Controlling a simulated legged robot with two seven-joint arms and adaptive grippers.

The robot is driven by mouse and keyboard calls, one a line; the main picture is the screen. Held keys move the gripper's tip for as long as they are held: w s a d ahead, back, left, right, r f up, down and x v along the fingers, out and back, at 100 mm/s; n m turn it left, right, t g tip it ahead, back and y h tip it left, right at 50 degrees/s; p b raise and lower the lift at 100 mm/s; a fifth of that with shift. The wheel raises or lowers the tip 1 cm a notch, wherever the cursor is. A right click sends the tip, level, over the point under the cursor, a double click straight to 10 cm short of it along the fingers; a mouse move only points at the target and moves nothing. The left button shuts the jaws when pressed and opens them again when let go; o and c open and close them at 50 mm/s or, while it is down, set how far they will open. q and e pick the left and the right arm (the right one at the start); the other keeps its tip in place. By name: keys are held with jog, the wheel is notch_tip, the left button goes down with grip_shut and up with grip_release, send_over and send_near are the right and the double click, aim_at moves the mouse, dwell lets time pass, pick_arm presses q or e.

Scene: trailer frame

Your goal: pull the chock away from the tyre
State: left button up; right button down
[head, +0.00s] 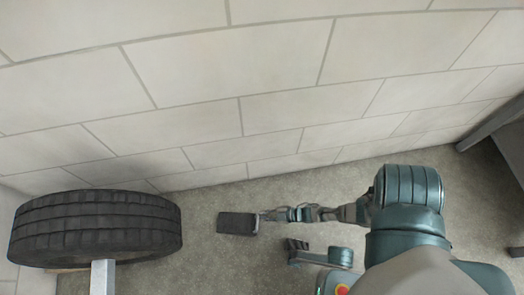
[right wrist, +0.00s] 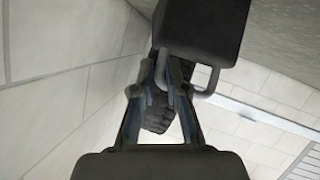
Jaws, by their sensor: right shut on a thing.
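The tyre (head: 95,228) is large and black with a grooved tread, at the far left of the head view. The chock (head: 237,223) is a small dark block to its right, with a strip of floor showing between the two. My right gripper (head: 259,216) reaches in from the right and is shut on the chock's handle. In the right wrist view, the chock (right wrist: 205,25) is a dark block at the top, with its grey handle (right wrist: 207,83) by the closed fingertips (right wrist: 168,72). Part of the tyre (right wrist: 157,116) shows behind the fingers.
A pale block wall (head: 220,90) runs behind the tyre and chock. A light grey post (head: 103,277) stands in front of the tyre. The grey floor (head: 200,265) is bare around the chock. A dark structure (head: 495,125) stands at the right edge.

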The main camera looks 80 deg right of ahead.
jog(key=shift+w, duration=0.15)
jog(key=c, duration=1.1)
grip_release()
jog(key=v, duration=1.2)
